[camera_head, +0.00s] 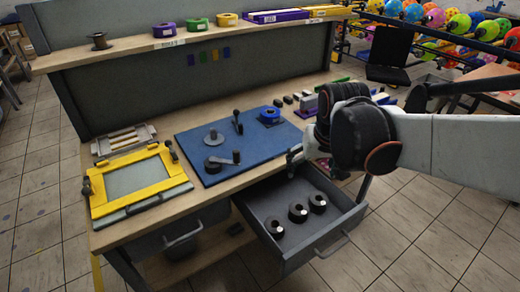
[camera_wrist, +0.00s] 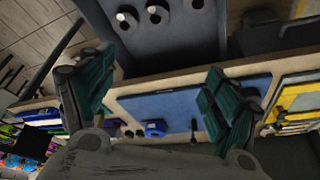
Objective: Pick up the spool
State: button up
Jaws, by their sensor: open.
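Three dark spools with pale centres sit in the open grey drawer, one of them near the middle (camera_head: 298,212); they also show at the top of the wrist view (camera_wrist: 158,14). A blue spool (camera_head: 270,115) lies on the blue mat and also shows in the wrist view (camera_wrist: 155,128). A dark spool (camera_head: 100,41) stands on the shelf, beside purple, green and yellow rolls. My gripper (camera_wrist: 158,65) is open and empty, its two green-padded fingers wide apart. In the head view it is above the drawer's back right, largely hidden by my wrist.
The open drawer (camera_head: 337,243) juts out from the bench front. On the blue mat (camera_head: 195,140) stand a round-based post and dark handled parts. A yellow frame (camera_head: 137,180) lies at the bench's left. Small blocks line the bench at right. A black chair (camera_head: 388,55) stands behind.

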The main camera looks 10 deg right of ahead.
jog(key=w+d+f+m+g+p, duration=0.1)
jog(key=w+d+f+m+g, duration=0.1)
jog(key=w+d+f, duration=0.35)
jog(key=m+g+p, duration=0.2)
send_over(319, 199)
jog(key=s, duration=0.1)
notch_tip(319, 199, down, 10)
jog(key=f+b, duration=0.1)
jog(key=f, duration=0.3)
jog(key=f+b, duration=0.2)
jog(key=f, duration=0.2)
jog(key=a+f+b, duration=0.1)
jog(key=f+b, duration=0.1)
jog(key=f, duration=0.2)
jog(key=shift+s+f, duration=0.1)
jog(key=shift+f, duration=0.25)
jog(key=shift+r, duration=0.1)
jog(key=c, duration=1.1)
